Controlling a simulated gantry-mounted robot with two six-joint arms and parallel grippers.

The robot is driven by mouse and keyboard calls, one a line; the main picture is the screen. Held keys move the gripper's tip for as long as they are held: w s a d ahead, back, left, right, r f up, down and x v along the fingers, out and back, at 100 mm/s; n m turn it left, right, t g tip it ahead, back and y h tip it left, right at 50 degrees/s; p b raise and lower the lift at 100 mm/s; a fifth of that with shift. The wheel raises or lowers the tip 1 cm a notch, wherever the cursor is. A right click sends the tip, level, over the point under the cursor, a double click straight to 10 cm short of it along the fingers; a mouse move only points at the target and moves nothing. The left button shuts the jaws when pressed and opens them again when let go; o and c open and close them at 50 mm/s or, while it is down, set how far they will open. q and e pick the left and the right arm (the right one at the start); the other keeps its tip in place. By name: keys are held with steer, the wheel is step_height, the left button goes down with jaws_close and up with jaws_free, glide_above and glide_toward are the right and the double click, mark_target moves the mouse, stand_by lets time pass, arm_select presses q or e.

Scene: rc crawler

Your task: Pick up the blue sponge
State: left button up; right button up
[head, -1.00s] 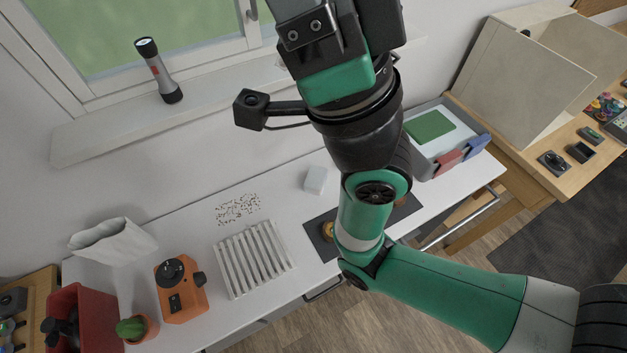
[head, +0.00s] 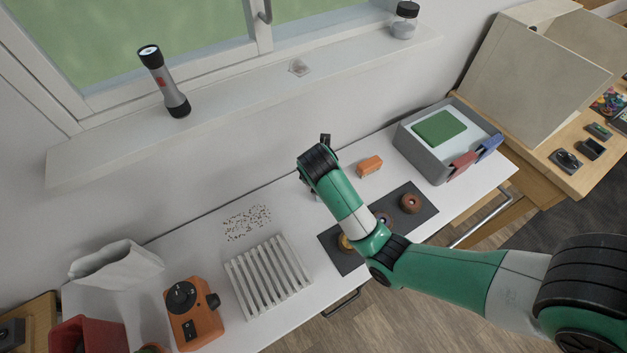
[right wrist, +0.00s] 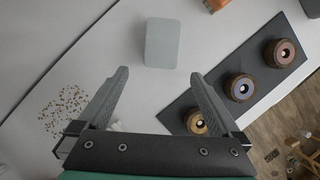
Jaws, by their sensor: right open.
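The sponge (right wrist: 164,43) is a pale blue-grey block lying flat on the white worktop. In the right wrist view it is at the top centre, just beyond my fingertips. My right gripper (right wrist: 159,76) is open and empty above the worktop, its two fingers spread on either side of the line to the sponge and apart from it. In the head view my right wrist covers the sponge, and the fingers are largely hidden beneath it. My left gripper is not in view.
A dark mat (head: 424,212) with several round brown pieces lies right of the wrist. An orange block (head: 369,166) is behind it. Scattered bits (head: 247,222), a white slatted rack (head: 268,277) and an orange device (head: 193,313) are left. A grey bin (head: 425,156) stands right.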

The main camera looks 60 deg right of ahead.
steer(key=x, duration=0.2)
steer(key=b+x, duration=0.1)
steer(key=x, duration=0.1)
steer(key=b+x, duration=0.1)
steer(key=x, duration=0.1)
steer(key=shift+s+d+f, duration=0.1)
steer(key=shift+s+d, duration=0.05)
steer(key=shift+s, duration=0.05)
steer(key=shift+b+x, duration=0.35)
steer(key=shift+x, duration=2.4)
steer(key=shift+w, duration=0.1)
steer(key=shift+c, duration=0.3)
